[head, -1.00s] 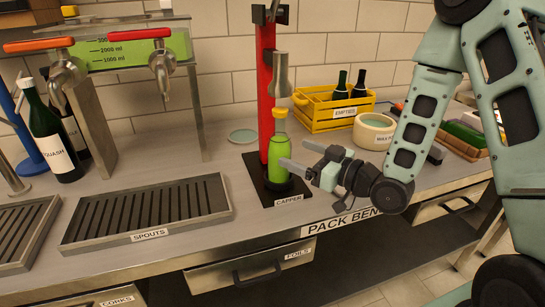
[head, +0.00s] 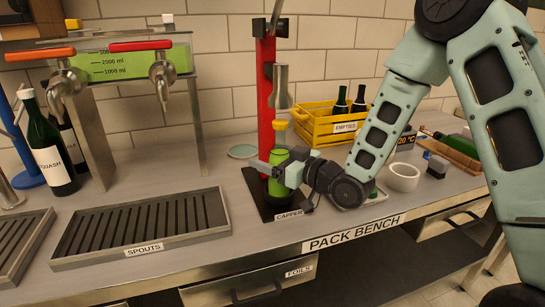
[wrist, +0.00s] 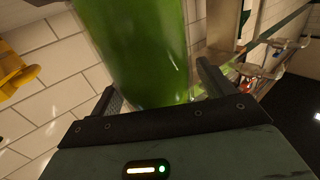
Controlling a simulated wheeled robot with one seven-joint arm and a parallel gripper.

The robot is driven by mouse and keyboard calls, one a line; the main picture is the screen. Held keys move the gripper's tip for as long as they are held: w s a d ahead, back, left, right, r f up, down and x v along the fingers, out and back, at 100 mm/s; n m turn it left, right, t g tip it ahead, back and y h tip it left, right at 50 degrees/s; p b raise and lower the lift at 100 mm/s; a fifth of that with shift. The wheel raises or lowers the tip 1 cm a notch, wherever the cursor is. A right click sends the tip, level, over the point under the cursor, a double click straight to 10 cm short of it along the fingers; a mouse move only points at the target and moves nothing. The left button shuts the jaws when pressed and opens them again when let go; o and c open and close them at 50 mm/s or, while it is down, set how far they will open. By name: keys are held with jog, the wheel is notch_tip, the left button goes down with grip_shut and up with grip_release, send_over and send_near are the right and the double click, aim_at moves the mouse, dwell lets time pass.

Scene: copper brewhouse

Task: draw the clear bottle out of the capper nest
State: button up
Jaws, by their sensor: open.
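The clear bottle (head: 279,190), filled with green liquid and topped with yellow, stands upright in the capper nest, on the black base (head: 254,187) labelled CAPPER. The capper's red post (head: 266,95) rises behind it, and a grey bell-shaped head (head: 281,88) hangs above its top. My gripper (head: 272,168) is at the bottle's body in the head view, its fingers open. In the wrist view the bottle (wrist: 135,50) fills the space between the two open fingers (wrist: 158,88), with a gap visible at the right finger. Contact at the left finger is unclear.
A yellow crate (head: 318,133) labelled EMPTIES holds dark bottles behind my arm. A white bowl (head: 403,178) stands to the right. A drip tray (head: 145,228) labelled SPOUTS lies to the left, under taps (head: 160,75). A pale round dish (head: 242,151) lies behind the capper.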

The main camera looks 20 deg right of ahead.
jog(key=c, duration=1.5)
jog(key=o, duration=0.4)
jog(key=shift+c, duration=0.8)
jog(key=shift+r, duration=0.15)
jog(key=shift+r, duration=0.1)
jog(key=shift+r+p, duration=0.35)
jog(key=shift+p, duration=0.05)
jog(key=shift+r+p, duration=0.55)
jog(key=shift+r, duration=0.3)
